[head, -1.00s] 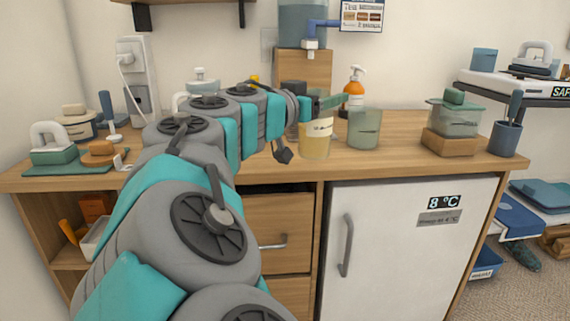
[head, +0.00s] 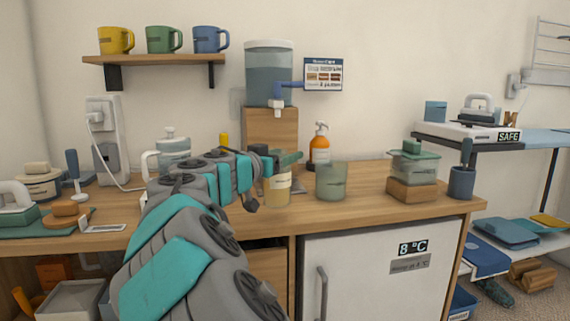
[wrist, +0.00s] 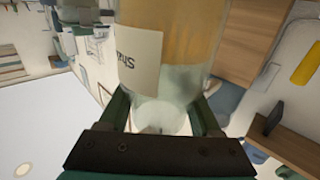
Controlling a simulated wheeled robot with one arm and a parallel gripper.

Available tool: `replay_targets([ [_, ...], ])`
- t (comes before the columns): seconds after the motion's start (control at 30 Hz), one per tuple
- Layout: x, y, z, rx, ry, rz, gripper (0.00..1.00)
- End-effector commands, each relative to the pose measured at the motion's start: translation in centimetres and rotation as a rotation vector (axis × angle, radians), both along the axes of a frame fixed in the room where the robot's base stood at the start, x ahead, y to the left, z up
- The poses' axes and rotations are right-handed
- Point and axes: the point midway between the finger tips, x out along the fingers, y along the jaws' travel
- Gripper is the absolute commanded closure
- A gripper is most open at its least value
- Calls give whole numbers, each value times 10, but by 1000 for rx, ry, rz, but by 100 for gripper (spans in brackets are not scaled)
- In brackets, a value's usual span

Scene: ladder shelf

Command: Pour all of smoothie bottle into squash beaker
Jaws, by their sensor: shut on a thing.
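My gripper (head: 288,158) is shut on the smoothie bottle (head: 277,192), a clear, wide vessel with amber contents and a pale label. It looks upright at the counter's front; whether its base touches the counter I cannot tell. In the wrist view the fingers flank the bottle (wrist: 180,85); its near end is clear, its far part amber, and the label is only partly readable. The squash beaker (head: 331,181), a greenish see-through cup, stands on the counter just right of the bottle, with a small gap. Its contents are hard to make out.
An orange pump bottle (head: 320,145) stands behind the beaker. A water dispenser (head: 269,75) sits on a wooden block behind the gripper. A lidded container (head: 413,168) on a wooden block is to the right. Bare counter (head: 367,183) lies between the beaker and that block.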

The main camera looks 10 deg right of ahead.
Motion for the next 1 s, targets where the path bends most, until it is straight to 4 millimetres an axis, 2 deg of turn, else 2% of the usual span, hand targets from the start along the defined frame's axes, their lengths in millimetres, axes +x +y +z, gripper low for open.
replay_targets([
  [0.1,20,-5,-1,2,-1,1,100],
  [0.23,34,-10,-3,1,1,-2,100],
  [0.53,44,-12,-2,0,-3,0,100],
  [0.77,59,-16,-5,2,-1,-1,100],
  [1.0,60,-16,-33,-2,2,-1,100],
])
